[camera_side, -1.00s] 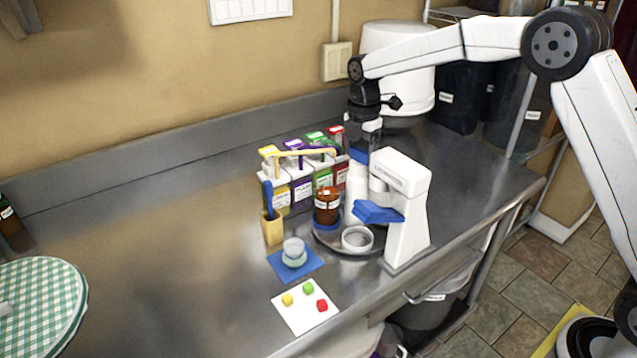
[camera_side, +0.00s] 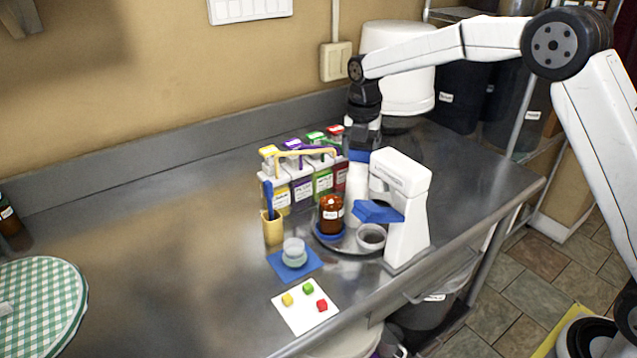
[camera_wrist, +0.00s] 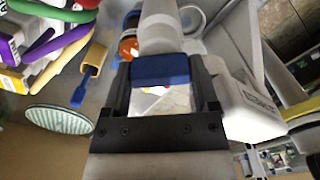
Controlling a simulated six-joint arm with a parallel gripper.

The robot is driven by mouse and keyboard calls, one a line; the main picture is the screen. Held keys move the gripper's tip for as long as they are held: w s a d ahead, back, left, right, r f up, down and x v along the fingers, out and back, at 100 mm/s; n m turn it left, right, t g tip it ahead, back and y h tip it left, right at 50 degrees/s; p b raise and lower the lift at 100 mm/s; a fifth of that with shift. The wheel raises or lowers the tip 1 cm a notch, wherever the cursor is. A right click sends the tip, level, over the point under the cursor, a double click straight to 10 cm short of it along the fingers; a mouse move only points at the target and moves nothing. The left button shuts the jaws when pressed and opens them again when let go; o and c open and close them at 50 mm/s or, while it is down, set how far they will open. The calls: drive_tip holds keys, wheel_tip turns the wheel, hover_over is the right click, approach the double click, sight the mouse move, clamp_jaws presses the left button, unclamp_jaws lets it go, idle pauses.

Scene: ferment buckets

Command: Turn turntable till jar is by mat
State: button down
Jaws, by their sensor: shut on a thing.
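The round grey turntable (camera_side: 345,247) sits on the steel counter, partly hidden by what stands on it. The amber jar (camera_side: 331,210) with a white label stands upright on a blue base at its left side. It also shows in the wrist view (camera_wrist: 129,47). The blue mat (camera_side: 313,269) lies to the left of and nearer than the turntable, apart from the jar, with a small glass cup (camera_side: 293,250) on it. My gripper (camera_side: 360,153) points down, shut on the blue top (camera_wrist: 162,70) of a white post (camera_side: 357,185) over the turntable. The post's foot is partly hidden.
A white dispenser (camera_side: 405,215) with a blue lever (camera_side: 378,212) stands close on the right. Several colored cartons (camera_side: 302,193) stand behind. A tan holder (camera_side: 272,228) is at the left. A white card (camera_side: 298,318) with colored cubes lies in front.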

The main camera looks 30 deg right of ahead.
drive_tip(key=shift+r+n, duration=0.1)
drive_tip(key=shift+n, duration=0.5)
unclamp_jaws()
drive_tip(key=shift+r, duration=3.9)
drive_tip(key=shift+a, duration=0.1)
